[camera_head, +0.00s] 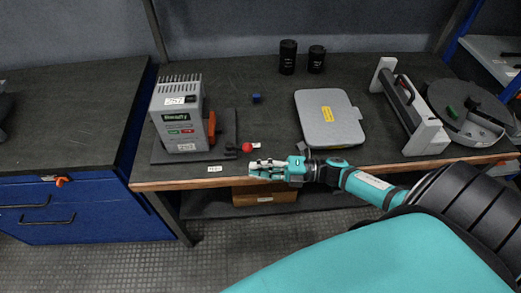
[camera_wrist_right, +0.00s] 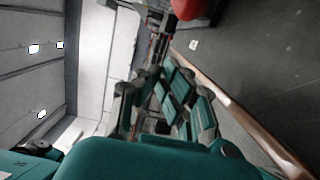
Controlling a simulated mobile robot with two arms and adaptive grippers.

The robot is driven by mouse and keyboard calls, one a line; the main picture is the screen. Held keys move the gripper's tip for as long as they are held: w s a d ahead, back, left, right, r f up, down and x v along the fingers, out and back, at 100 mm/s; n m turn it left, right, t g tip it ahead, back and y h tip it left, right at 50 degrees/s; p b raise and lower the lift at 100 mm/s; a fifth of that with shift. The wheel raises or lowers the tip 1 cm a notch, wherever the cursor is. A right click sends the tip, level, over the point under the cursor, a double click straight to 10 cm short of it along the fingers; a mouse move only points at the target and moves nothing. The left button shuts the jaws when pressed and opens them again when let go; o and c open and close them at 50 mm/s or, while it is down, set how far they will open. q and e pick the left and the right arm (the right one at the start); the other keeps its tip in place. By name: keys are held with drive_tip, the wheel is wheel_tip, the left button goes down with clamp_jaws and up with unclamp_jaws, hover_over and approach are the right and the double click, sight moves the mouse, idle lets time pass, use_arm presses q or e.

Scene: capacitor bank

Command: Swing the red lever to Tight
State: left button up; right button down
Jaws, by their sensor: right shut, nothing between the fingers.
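The red lever's round red knob (camera_head: 247,147) is at the right end of a short dark arm, at the front right corner of a dark base plate. The red knob also shows large at the top of the right wrist view (camera_wrist_right: 188,8). Small white labels lie near it, one just right of the knob (camera_head: 256,145) and one to its left by the bench edge (camera_head: 215,168); their print is too small to read. My right gripper (camera_head: 252,167) is shut and empty, at the bench's front edge just in front of the knob. I cannot tell whether it touches the knob. My left gripper is out of view.
A grey device box (camera_head: 179,112) with an orange-red handle (camera_head: 211,128) stands on the base plate. A grey case (camera_head: 328,119), a small blue block (camera_head: 256,98) and two black cylinders (camera_head: 287,57) are on the bench. A wooden box (camera_head: 265,196) sits below.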

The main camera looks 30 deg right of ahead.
drive_tip(key=d, duration=0.2)
drive_tip(key=d+b, duration=0.1)
drive_tip(key=d, duration=0.1)
drive_tip(key=shift+s+f, duration=0.2)
drive_tip(key=shift+s, duration=0.15)
drive_tip(key=d, duration=0.2)
drive_tip(key=d+b, duration=0.1)
drive_tip(key=d, duration=0.1)
drive_tip(key=shift+s, duration=0.4)
drive_tip(key=shift+s+d+r, duration=0.15)
drive_tip(key=shift+d, duration=0.6)
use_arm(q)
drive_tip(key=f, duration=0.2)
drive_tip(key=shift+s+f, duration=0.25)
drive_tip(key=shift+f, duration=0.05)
use_arm(e)
drive_tip(key=shift+s, duration=0.1)
